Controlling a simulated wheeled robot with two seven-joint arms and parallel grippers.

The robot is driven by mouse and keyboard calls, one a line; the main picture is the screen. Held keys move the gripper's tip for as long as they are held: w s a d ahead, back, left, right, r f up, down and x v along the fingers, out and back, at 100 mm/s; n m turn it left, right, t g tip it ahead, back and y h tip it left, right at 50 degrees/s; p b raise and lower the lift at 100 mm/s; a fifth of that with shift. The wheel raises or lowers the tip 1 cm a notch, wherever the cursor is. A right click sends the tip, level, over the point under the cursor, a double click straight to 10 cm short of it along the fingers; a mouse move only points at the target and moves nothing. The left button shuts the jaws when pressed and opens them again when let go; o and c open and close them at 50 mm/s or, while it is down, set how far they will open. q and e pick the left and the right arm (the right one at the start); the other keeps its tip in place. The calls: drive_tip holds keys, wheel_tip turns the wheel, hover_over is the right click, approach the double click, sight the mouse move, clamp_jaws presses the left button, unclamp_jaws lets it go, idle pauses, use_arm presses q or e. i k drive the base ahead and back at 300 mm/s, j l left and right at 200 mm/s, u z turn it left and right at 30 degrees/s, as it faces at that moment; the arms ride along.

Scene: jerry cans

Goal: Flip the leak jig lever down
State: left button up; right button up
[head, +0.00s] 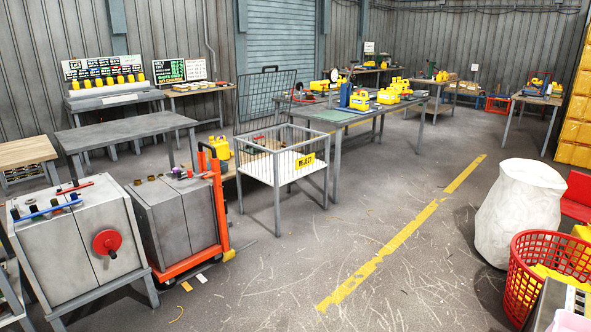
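Neither of my grippers shows in the head view. I cannot make out a leak jig lever for certain. A blue upright fixture (345,94) stands on the long work table (343,116) in the middle distance, with a yellow jerry can (359,101) beside it. More yellow cans (388,96) stand to the right on that table. Any lever there is too small to tell its position.
Grey cabinets (80,250) and an orange trolley (219,205) are at left. A red basket (525,275) and white sack (518,210) are at right. The floor around the yellow line (385,255) is open.

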sight(353, 62)
drive_tip(key=i+j, duration=0.15)
drive_tip(key=i, duration=0.95)
drive_tip(key=i+l+z, duration=0.1)
drive_tip(key=i+z, duration=0.6)
drive_tip(key=i+j+z, duration=0.15)
drive_tip(key=i+z, duration=0.7)
drive_tip(key=i, duration=0.95)
drive_tip(key=i+u, duration=0.2)
drive_tip(key=i, duration=0.5)
drive_tip(key=i+u, duration=0.25)
drive_tip(key=i, duration=0.5)
drive_tip(key=i+u, duration=0.25)
drive_tip(key=i, duration=0.5)
drive_tip(key=i+l+u, duration=0.2)
drive_tip(key=i, duration=0.55)
drive_tip(key=i+l+u, duration=0.15)
drive_tip(key=i+u, duration=0.15)
drive_tip(key=i, duration=0.2)
drive_tip(key=i+l+u, duration=0.35)
drive_tip(key=i, duration=0.15)
drive_tip(key=i+l+u, duration=0.3)
drive_tip(key=i, duration=0.2)
drive_tip(key=i+l, duration=0.1)
drive_tip(key=l, duration=0.35)
drive_tip(key=i+l, duration=0.15)
drive_tip(key=l, duration=0.3)
drive_tip(key=i+l+u, duration=0.1)
drive_tip(key=l, duration=0.3)
drive_tip(key=i+l, duration=0.15)
drive_tip(key=l, duration=0.3)
